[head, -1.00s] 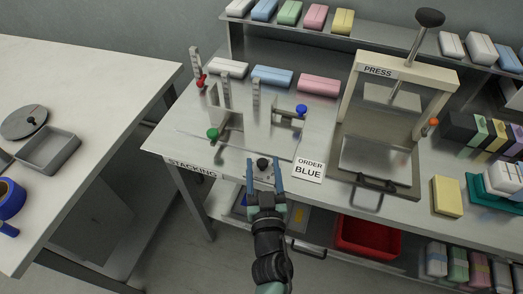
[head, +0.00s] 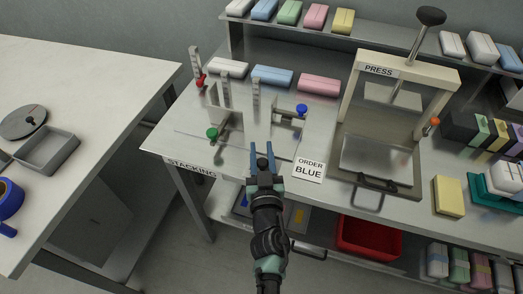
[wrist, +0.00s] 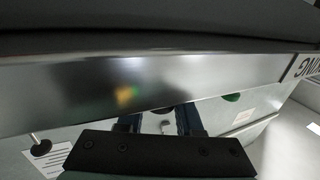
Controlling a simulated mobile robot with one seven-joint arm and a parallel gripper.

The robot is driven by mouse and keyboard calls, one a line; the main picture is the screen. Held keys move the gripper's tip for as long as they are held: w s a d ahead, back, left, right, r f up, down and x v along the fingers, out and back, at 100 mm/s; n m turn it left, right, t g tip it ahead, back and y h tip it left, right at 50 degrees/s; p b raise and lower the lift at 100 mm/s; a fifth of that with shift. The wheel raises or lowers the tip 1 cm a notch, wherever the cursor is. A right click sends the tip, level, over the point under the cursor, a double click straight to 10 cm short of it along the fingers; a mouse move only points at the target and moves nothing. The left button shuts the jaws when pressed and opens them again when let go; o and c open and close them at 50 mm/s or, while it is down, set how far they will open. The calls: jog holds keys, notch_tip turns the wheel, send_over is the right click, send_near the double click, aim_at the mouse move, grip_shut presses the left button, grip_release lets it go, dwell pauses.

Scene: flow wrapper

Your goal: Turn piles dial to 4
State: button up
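My gripper (head: 262,147) is at the front edge of the stacking station, left of the order card. Its two blue fingers are apart with a narrow gap, and I see nothing held between them. The small black dial on the station's front is hidden behind my gripper in the head view, so its setting cannot be read. The wrist view shows the blue fingers (wrist: 160,122) beyond a dark bar. No dial face or numbers can be made out there.
A green knob (head: 212,133), a blue knob (head: 302,109) and a red knob (head: 201,84) stand on the stacking fixture. A red bin (head: 368,238) is below.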

grip_shut()
jog(key=b, duration=0.3)
jog(key=shift+w+d+f+m+h+b, duration=0.1)
jog(key=shift+f+m+h+b, duration=0.05)
jog(key=shift+m+h+b, duration=0.2)
jog(key=m+h+b, duration=0.1)
jog(key=b, duration=0.4)
jog(key=shift+d+f+h, duration=0.1)
jog(key=shift+f+h, duration=0.05)
jog(key=shift+h, duration=0.2)
jog(key=h+b, duration=0.1)
jog(key=b, duration=0.3)
jog(key=shift+d+m, duration=0.1)
jog(key=shift+m, duration=0.25)
jog(key=h+b, duration=0.1)
jog(key=b, duration=0.1)
jog(key=m+h+b, duration=0.1)
jog(key=b, duration=0.2)
jog(key=shift+d+m+g+h, duration=0.15)
jog(key=shift+m+g+h, duration=0.15)
jog(key=shift+h, duration=0.1)
jog(key=b, duration=0.1)
jog(key=m+h+b, duration=0.1)
jog(key=shift+d+r+g+b, duration=0.15)
jog(key=shift+r+g+b, duration=0.15)
jog(key=shift+b, duration=0.1)
jog(key=shift+s+d+m+h+b, duration=0.1)
jog(key=shift+s+m+h+b, duration=0.1)
jog(key=shift+m+h+b, duration=0.5)
